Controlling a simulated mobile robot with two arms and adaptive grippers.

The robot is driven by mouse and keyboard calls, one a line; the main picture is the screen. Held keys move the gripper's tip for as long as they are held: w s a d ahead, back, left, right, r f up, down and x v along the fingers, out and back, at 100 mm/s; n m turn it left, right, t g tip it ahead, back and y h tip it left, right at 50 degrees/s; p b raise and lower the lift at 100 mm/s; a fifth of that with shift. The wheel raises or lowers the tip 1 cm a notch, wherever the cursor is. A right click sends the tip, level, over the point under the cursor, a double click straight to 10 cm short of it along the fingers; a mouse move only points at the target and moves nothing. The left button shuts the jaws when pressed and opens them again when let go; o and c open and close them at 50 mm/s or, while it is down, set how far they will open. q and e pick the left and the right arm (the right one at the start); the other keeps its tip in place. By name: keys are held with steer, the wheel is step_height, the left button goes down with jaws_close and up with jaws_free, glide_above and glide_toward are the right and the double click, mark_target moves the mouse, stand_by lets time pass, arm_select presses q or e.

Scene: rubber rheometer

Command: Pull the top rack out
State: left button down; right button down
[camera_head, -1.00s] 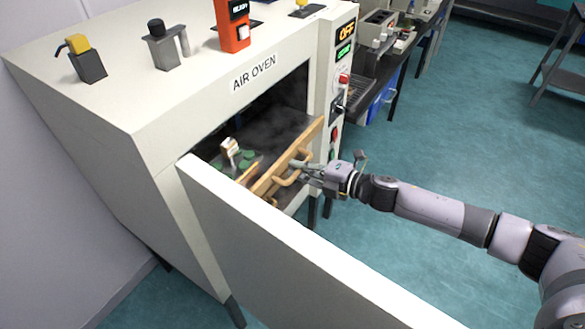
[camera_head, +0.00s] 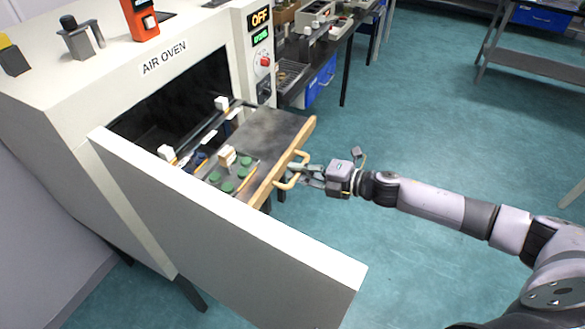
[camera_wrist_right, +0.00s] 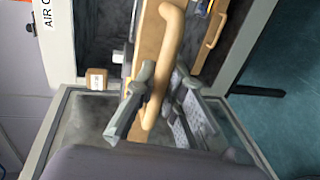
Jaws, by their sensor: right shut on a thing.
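The top rack (camera_head: 258,142) is a dark tray with a wooden front, sticking out of the open air oven (camera_head: 60,105). Its front has a curved wooden handle (camera_head: 291,170), which also shows large in the right wrist view (camera_wrist_right: 168,55). Green discs and a small pale block sit on the rack. My right gripper (camera_head: 308,173) is shut on the handle; in the right wrist view its fingers (camera_wrist_right: 150,100) lie on both sides of the handle. My left gripper is not in view.
The open oven door (camera_head: 225,225) stands in front of and to the left of the rack. The control panel (camera_head: 262,60) is behind it. A bench with equipment (camera_head: 300,65) stands further back. The floor right of the rack is clear.

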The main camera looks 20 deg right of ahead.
steer(key=shift+f+v, duration=0.2)
steer(key=shift+v, duration=0.75)
steer(key=c, duration=1.7)
jaws_free()
steer(key=shift+o, duration=0.2)
steer(key=v, duration=1.2)
